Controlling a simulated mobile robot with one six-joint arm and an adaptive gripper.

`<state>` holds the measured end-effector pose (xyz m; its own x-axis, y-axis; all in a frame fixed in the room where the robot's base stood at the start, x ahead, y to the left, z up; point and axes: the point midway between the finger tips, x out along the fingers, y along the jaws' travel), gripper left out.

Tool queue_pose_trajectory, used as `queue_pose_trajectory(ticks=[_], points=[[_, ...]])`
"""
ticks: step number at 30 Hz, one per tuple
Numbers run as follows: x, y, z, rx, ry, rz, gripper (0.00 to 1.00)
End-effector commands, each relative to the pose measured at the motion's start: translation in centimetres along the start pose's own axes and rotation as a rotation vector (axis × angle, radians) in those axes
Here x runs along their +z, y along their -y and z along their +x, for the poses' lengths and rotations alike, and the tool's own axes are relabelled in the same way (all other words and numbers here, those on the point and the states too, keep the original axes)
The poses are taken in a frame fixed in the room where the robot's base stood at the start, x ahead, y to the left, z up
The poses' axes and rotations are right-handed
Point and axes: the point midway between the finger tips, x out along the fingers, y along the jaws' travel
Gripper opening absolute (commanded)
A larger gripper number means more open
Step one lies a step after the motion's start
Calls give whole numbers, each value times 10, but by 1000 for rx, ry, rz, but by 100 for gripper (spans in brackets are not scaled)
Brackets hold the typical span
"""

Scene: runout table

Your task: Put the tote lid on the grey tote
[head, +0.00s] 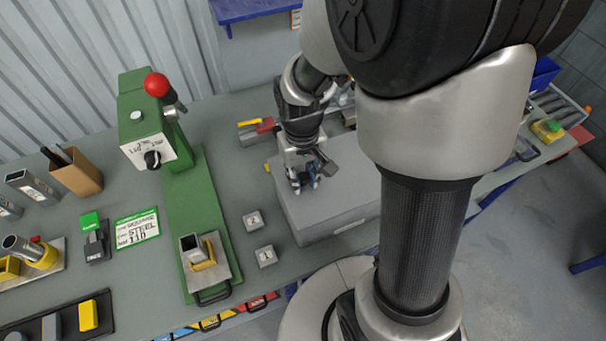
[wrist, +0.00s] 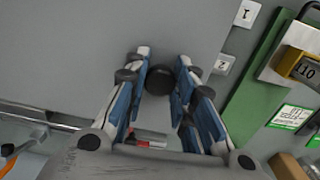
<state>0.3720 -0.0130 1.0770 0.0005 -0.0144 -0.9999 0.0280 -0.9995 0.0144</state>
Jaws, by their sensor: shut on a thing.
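The grey tote (head: 322,232) stands on the bench right of the middle in the head view, with a pale label on its front wall. The flat grey tote lid (head: 343,186) is over its top; I see no clear gap, but cannot tell whether it is fully seated. In the wrist view the lid (wrist: 90,50) fills the upper left, and its dark round knob (wrist: 159,80) is between the fingertips. My gripper (head: 303,184) is shut on the lid's knob, above the tote. It also shows in the wrist view (wrist: 160,88). My arm hides the tote's right part.
A green press (head: 190,190) with a red ball handle stands left of the tote. Two small numbered blocks, 2 (head: 253,221) and 1 (head: 265,256), lie between them. Red and yellow items (head: 257,127) lie behind the tote. A brown holder (head: 76,174) stands farther left.

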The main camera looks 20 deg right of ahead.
Motion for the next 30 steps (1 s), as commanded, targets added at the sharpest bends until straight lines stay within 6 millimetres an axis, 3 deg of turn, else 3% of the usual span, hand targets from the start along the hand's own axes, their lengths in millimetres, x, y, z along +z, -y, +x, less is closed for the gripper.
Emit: queue_pose_trajectory(ticks=[3, 4, 13, 24, 30], points=[[0, 0, 2, 0, 0, 0, 0], [0, 0, 2, 0, 0, 0, 26], [0, 0, 1, 0, 0, 0, 46], [0, 0, -1, 0, -1, 0, 47], [-1, 0, -28, 0, -6, 0, 47]])
